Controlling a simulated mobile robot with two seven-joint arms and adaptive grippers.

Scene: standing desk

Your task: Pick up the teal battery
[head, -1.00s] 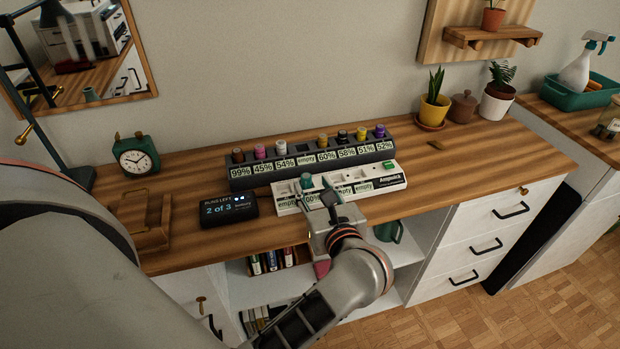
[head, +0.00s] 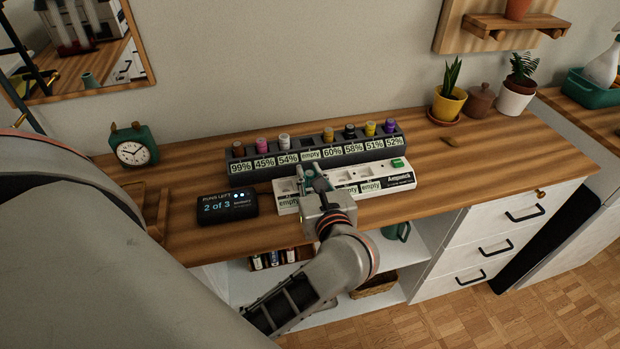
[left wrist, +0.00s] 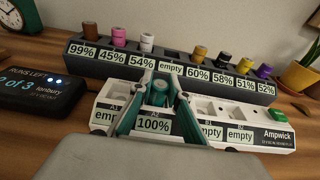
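The teal battery (left wrist: 157,93) stands upright in the white charger (left wrist: 282,138), in the slot labelled 100%. In the left wrist view my left gripper (left wrist: 159,90) has one finger on each side of the battery. Its fingers are narrowed to about the battery's width and appear to be shut on it. In the head view my left gripper (head: 312,180) is over the left part of the charger and hides much of the battery. My right gripper is in neither view.
Behind the charger is a dark rack (head: 240,180) with several coloured batteries and one slot labelled empty. A black display (head: 228,207) reads "2 of 3" at left. A green clock (head: 133,150) and plant pots (head: 449,105) stand farther off.

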